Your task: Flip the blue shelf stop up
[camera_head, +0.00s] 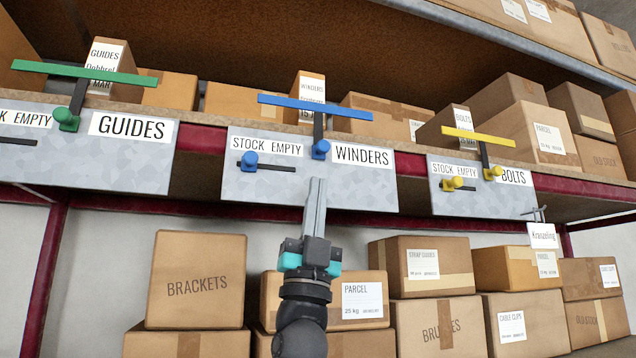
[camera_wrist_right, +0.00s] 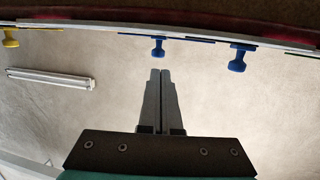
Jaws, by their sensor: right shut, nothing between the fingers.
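The blue shelf stop (camera_head: 315,106) is a T shape in the head view: a dark upright with a level blue bar on top, raised in front of the WINDERS box. A blue pivot knob (camera_head: 320,149) sits at its foot. A second blue knob (camera_head: 250,161) sits on a dark slider under STOCK EMPTY. My right gripper (camera_head: 316,183) is shut and empty, its tips just below the pivot knob. In the right wrist view the shut fingers (camera_wrist_right: 160,74) point toward a blue knob (camera_wrist_right: 158,46), with a gap between; another blue knob (camera_wrist_right: 238,58) is to the right. My left gripper is not visible.
A green stop (camera_head: 85,73) is raised at left, a yellow stop (camera_head: 478,136) at right. A red shelf beam (camera_head: 410,168) runs behind the grey label plates. Cartons, including a BRACKETS box (camera_head: 196,280), stand below. A hanging tag (camera_head: 542,235) is at right.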

